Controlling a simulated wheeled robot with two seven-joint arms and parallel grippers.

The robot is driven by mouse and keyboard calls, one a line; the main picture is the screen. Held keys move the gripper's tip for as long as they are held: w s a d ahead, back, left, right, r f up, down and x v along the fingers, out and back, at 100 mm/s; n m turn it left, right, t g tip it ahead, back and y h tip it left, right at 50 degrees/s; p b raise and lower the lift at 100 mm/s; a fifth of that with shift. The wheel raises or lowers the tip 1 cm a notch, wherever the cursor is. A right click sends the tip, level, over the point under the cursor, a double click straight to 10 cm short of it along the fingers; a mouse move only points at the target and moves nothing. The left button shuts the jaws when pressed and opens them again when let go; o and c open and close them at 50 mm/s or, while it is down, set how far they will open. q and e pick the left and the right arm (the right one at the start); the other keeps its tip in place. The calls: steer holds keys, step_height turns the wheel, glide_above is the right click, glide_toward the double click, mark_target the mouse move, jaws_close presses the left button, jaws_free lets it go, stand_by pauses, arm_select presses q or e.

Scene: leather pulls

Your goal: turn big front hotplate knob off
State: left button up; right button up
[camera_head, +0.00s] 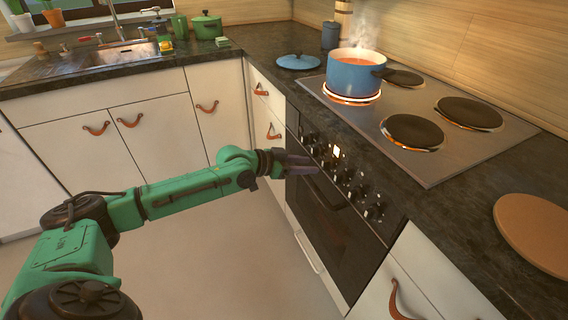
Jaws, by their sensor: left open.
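The cooktop (440,165) is a steel plate with several round dark hotplates. The row of dark knobs (350,176) runs along the oven's front panel, beside a small lit display (337,152). I cannot tell which knob serves the big front hotplate, nor read its setting. My left gripper (314,164) is open and empty, at the left part of the panel, with its fingers pointing at the knobs. Contact with a knob cannot be made out. My right gripper is not in view.
A steaming blue pot (355,77) stands on a glowing orange hotplate (351,97). A blue lid (298,62) lies left of it. A round wooden board (537,230) lies on the right counter. The oven door (325,225) is below the knobs. The floor at left is clear.

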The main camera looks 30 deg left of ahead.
arm_select(q)
steer(key=b+v, duration=0.2)
steer(key=v, duration=0.8)
steer(key=shift+f, duration=0.1)
